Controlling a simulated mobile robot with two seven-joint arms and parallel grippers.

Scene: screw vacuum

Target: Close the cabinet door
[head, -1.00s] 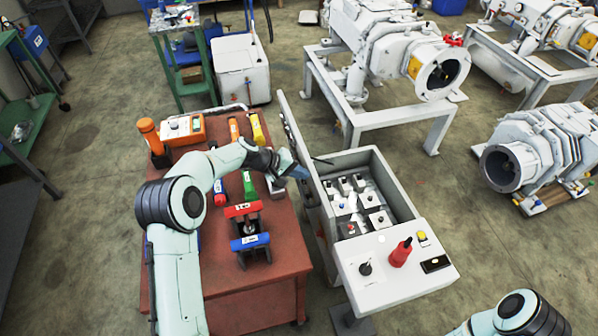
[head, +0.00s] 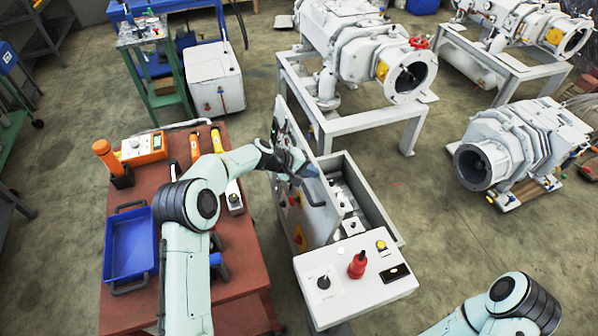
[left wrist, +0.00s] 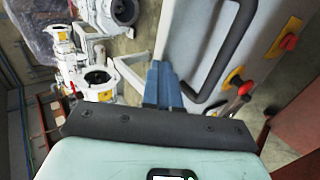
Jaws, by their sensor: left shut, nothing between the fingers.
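The grey cabinet (head: 375,204) stands in the middle of the head view, with components inside partly in sight. Its door (head: 318,222) is partly open, standing along the cabinet's left side with its outer face turned to the left. My left gripper (head: 311,172) is at the door's upper part, its blue fingers shut with nothing held. In the left wrist view the shut fingers (left wrist: 164,80) lie over the edge of the door panel (left wrist: 197,42), beside its black handle (left wrist: 228,50). I cannot tell whether they touch. My right gripper is out of view.
A red-brown worktable (head: 240,262) stands left of the cabinet, with a blue tray (head: 131,245) and tools on it. White pumps (head: 520,145) stand at the right and back. The floor between the cabinet and the right pump is clear.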

